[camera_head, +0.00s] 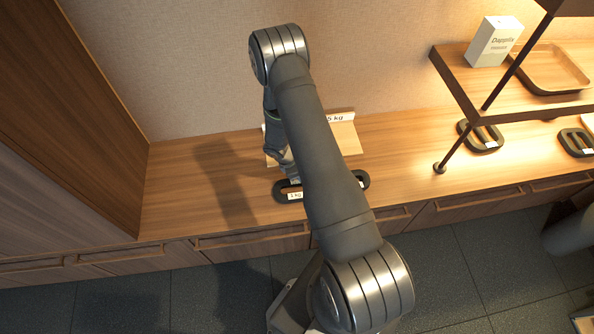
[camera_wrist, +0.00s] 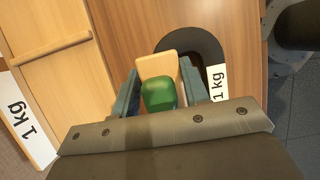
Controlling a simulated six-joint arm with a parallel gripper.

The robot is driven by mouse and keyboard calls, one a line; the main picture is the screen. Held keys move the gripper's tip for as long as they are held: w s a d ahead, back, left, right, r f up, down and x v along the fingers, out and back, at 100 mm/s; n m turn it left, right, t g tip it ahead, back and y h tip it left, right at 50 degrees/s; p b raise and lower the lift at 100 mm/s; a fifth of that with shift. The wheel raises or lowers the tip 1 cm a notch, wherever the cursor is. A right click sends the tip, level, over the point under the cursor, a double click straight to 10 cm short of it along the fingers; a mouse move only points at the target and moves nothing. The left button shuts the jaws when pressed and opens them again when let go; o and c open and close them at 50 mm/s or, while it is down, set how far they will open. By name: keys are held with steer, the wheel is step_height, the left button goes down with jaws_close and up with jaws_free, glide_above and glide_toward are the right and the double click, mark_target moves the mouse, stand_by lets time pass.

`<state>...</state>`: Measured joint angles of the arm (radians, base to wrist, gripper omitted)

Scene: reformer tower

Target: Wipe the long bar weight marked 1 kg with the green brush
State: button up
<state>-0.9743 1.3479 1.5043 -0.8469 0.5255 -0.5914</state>
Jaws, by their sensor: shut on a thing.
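The long dark bar weight (camera_head: 363,179) lies on the wooden counter, its middle hidden behind my arm in the head view. Its left end carries a white 1 kg label. In the wrist view its dark curved end (camera_wrist: 205,47) and 1 kg label show just beyond and right of my jaws. My gripper (camera_wrist: 160,88) is shut on the green brush (camera_wrist: 159,94), which has a pale wooden part. The brush is over or beside the weight's end; I cannot tell whether they touch. In the head view the brush is hidden.
A wooden stand (camera_head: 347,138) behind the weight bears a partly hidden card ending in "5 kg". A 1 kg card (camera_wrist: 22,122) shows at left in the wrist view. Other dark weights (camera_head: 481,138) lie right, near a shelf with a white box (camera_head: 494,42) and a tray (camera_head: 552,72). The counter's left is clear.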

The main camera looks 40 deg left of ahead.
steer(key=shift+w+d, duration=0.6)
steer(key=shift+s+a+f, duration=0.2)
steer(key=shift+s+a, duration=0.65)
steer(key=shift+c, duration=0.3)
steer(key=shift+s+a, duration=0.25)
steer(key=shift+s, duration=0.05)
steer(key=shift+a+r, duration=0.1)
steer(key=shift+r, duration=4.2)
